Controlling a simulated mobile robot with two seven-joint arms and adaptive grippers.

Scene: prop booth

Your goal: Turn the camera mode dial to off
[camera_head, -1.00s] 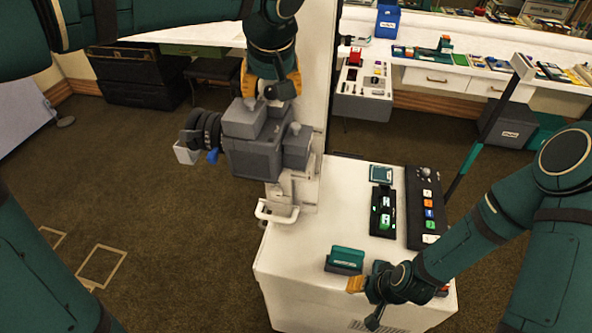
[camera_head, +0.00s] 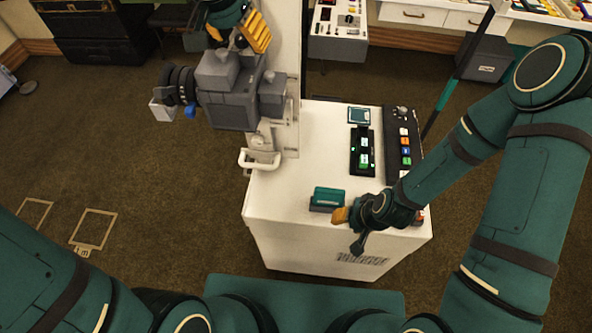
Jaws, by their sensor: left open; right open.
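The grey boxy camera (camera_head: 232,100) is mounted against a white upright, its ribbed black lens (camera_head: 178,86) pointing left, with a small blue part below the lens. I cannot make out the mode dial; the gripper and the camera's blocks may hide it. My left gripper (camera_head: 238,38) is at the camera's top, open and empty, with an orange finger pad showing; I cannot tell whether it touches the camera. My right gripper (camera_head: 343,217) is open over the front of the white cabinet top, beside a teal block (camera_head: 327,197), its fingers partly hidden by its own wrist.
The white cabinet (camera_head: 290,190) stands below the camera and carries a black panel with a knob and coloured buttons (camera_head: 404,145), and a black tray with green items (camera_head: 363,152). A white handle (camera_head: 259,160) sticks out below the camera.

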